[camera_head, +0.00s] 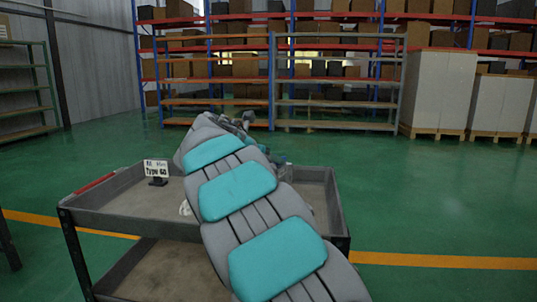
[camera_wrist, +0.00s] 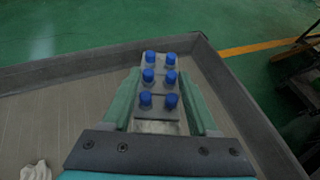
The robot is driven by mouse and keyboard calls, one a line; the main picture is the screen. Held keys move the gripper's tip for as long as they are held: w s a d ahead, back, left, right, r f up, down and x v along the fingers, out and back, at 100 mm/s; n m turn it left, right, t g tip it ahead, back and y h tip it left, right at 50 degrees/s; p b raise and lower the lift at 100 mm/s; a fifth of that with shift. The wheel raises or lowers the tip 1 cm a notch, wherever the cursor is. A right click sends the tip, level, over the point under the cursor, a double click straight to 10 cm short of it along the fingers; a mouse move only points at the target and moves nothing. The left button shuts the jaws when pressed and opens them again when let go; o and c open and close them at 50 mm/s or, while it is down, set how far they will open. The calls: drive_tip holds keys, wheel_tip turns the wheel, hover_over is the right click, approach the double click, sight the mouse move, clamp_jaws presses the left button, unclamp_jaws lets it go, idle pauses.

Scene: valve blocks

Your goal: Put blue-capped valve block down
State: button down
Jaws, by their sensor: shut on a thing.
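In the wrist view, the blue-capped valve block (camera_wrist: 159,88) is a grey block with several blue caps in two rows. My gripper (camera_wrist: 160,74) is shut on it, with one teal finger along each side. The block is over the grey cart (camera_wrist: 68,92), near its far rim. I cannot tell whether its underside touches the cart's surface. In the head view, the cart (camera_head: 105,212) stands in front of me. My arm covers much of it and hides the block and most of the gripper.
A white crumpled-looking object (camera_wrist: 36,171) lies on the cart at the lower left of the wrist view. A "Type 60" sign (camera_head: 157,170) stands on the cart's left part. The cart has raised rims. Shelves (camera_head: 335,85) and pale stacks (camera_head: 437,90) stand far behind.

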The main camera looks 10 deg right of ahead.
drive_tip(key=shift+f, duration=1.65)
drive_tip(key=shift+c, duration=0.8)
unclamp_jaws()
drive_tip(key=shift+f, duration=0.2)
drive_tip(key=v, duration=1.2)
